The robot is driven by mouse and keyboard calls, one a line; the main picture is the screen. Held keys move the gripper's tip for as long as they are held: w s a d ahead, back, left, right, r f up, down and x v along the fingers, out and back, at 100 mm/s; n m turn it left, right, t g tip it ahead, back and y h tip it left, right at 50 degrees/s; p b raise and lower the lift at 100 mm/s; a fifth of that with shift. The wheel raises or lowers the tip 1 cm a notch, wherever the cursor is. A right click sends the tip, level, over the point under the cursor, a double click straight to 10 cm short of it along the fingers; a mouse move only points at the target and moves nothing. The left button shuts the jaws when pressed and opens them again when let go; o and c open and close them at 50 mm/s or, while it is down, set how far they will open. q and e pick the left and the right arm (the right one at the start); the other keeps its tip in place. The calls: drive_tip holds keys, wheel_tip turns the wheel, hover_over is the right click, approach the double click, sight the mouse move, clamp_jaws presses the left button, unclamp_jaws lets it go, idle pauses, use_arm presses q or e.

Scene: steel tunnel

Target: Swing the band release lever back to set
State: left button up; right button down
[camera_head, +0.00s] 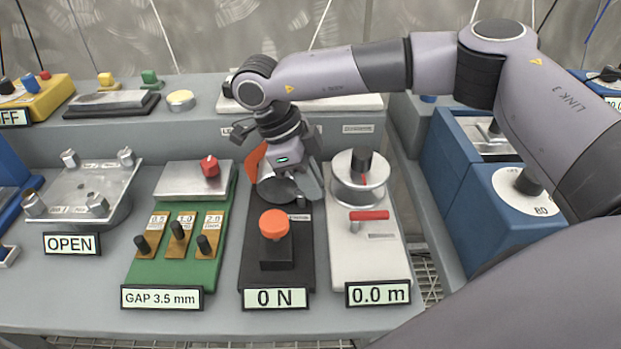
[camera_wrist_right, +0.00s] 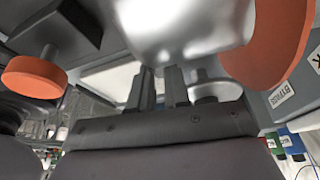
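My right gripper (camera_head: 290,190) points down at the back of the black unit labelled "0 N" (camera_head: 252,268). In the right wrist view its two fingers (camera_wrist_right: 160,88) are close together with a narrow gap, beside a rounded silver part (camera_wrist_right: 185,25). I cannot tell whether they grip anything. An orange disc (camera_head: 256,161) stands behind the gripper, partly hidden; it also shows in the wrist view (camera_wrist_right: 272,45). An orange knob (camera_head: 275,225) stands upright at the front of this unit. A red lever (camera_head: 369,216) lies across the white "0.0 m" unit. I cannot tell which is the band release lever. My left gripper is not in view.
The white unit's drum (camera_head: 358,178) stands close right of my gripper. A green unit (camera_head: 165,265) with several small levers is at left, with a red knob (camera_head: 210,166). A blue box (camera_head: 475,185) stands at right.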

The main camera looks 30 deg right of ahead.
sight(295, 189)
drive_tip(key=shift+w+n+t, duration=0.15)
drive_tip(key=shift+n+t, duration=0.25)
drive_tip(key=shift+n, duration=0.5)
drive_tip(key=c, duration=1.1)
unclamp_jaws()
drive_tip(key=shift+r, duration=0.1)
drive_tip(key=shift+w+r, duration=0.1)
drive_tip(key=shift+r, duration=0.15)
drive_tip(key=v, duration=0.6)
drive_tip(key=shift+a+b, duration=0.2)
drive_tip(key=shift+b, duration=0.15)
drive_tip(key=shift+r, duration=0.2)
